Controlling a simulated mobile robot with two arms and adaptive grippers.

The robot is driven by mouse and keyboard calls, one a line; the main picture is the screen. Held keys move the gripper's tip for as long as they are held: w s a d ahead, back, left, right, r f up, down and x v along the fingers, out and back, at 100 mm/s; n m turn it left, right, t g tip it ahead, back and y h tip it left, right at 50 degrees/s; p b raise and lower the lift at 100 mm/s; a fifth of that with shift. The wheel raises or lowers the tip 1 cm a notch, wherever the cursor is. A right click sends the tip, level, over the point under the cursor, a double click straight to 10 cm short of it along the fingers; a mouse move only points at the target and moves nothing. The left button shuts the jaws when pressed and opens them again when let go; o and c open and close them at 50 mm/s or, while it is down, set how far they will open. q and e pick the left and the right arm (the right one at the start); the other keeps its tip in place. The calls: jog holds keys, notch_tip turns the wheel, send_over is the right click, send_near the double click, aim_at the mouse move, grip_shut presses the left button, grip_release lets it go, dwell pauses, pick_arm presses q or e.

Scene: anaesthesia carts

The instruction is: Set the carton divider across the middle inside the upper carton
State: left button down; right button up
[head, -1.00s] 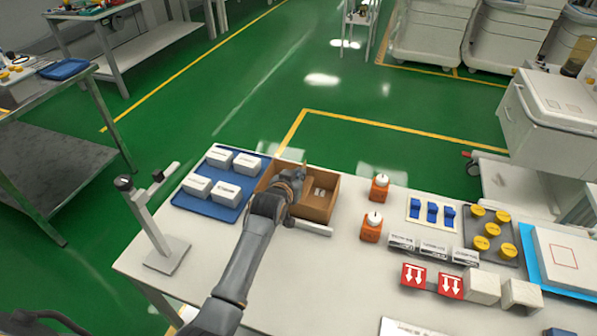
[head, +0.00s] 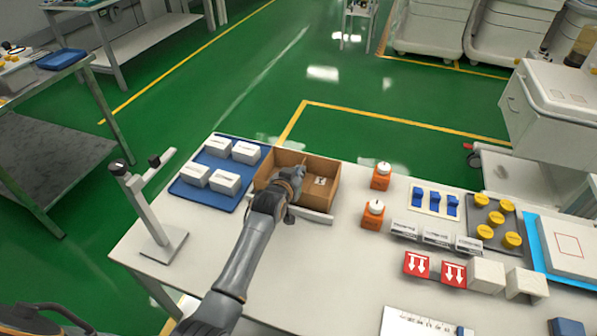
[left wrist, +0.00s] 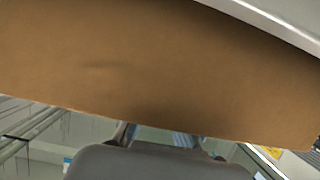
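The open brown carton (head: 325,170) stands at the back of the white table, with a small printed mark on its floor. It is the only carton I can make out. My left gripper (head: 297,177) is over the carton's left and front part and hides some of its inside. In the left wrist view a brown cardboard panel (left wrist: 150,70) fills the upper part and covers the fingertips. I cannot tell whether it is the divider or a carton wall, nor whether the fingers hold it. My right gripper is out of view.
A blue tray (head: 190,197) with white boxes stands left of the carton, near a grey stand (head: 160,240). A pale strip (head: 313,216) lies along the carton's front. Orange bottles (head: 372,218) stand to its right. The table's front middle is clear.

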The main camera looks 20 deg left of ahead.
pick_arm(q)
jog(key=shift+f, duration=0.25)
jog(key=c, duration=1.4)
grip_release()
jog(key=shift+c, duration=0.2)
jog(key=v, duration=1.2)
